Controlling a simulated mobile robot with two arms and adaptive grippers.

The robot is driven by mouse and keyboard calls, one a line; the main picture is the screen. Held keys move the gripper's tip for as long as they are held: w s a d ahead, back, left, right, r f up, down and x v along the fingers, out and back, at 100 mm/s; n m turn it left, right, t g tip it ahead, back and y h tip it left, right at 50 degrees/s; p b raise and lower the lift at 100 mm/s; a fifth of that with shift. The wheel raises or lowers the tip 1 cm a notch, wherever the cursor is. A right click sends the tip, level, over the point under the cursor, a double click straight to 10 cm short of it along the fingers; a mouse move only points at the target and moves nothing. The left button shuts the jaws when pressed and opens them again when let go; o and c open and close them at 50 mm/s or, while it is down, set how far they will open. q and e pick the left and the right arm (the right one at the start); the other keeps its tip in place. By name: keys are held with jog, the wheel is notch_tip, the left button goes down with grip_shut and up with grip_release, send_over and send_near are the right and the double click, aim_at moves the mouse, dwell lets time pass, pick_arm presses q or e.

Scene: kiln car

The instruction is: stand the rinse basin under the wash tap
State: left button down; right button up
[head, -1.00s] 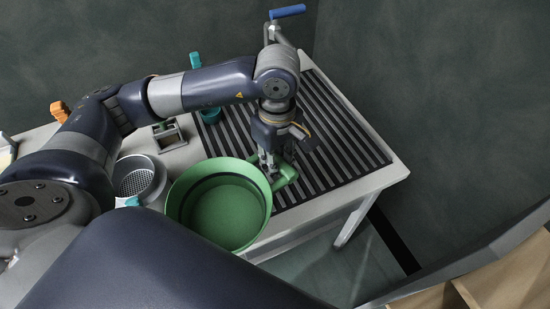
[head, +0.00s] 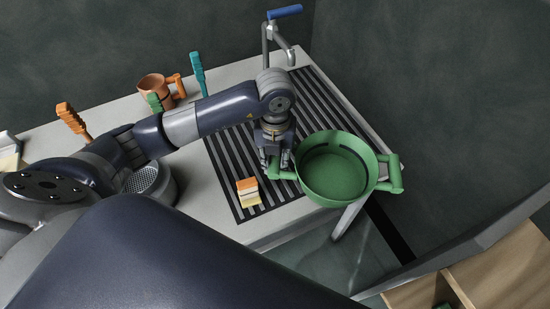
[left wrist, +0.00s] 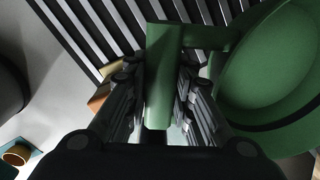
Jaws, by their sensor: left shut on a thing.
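The green rinse basin (head: 335,178) is a round tub with a handle on each side. It is at the right front of the counter, over the slatted drainer and its front edge. My left gripper (head: 278,168) is shut on its left handle. In the left wrist view the gripper (left wrist: 168,85) has its fingers on both sides of the green handle (left wrist: 160,60), with the basin (left wrist: 275,75) to the right. I cannot tell how high it hangs. The wash tap (head: 270,45), with a blue lever, stands at the back, behind and left of the basin.
The slatted drainer (head: 232,150) has free room left of the basin. An orange and cream block (head: 248,192) lies near its front. An orange mug (head: 155,88), a teal brush (head: 197,75) and a strainer (head: 150,182) stand further left. A wooden box (head: 500,270) is at lower right.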

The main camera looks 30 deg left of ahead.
pick_arm(q)
jog(key=shift+f+n, duration=0.15)
jog(key=shift+n, duration=0.55)
pick_arm(e)
jog(key=shift+s+d, duration=0.15)
jog(key=shift+s, duration=0.25)
jog(key=shift+d, duration=0.15)
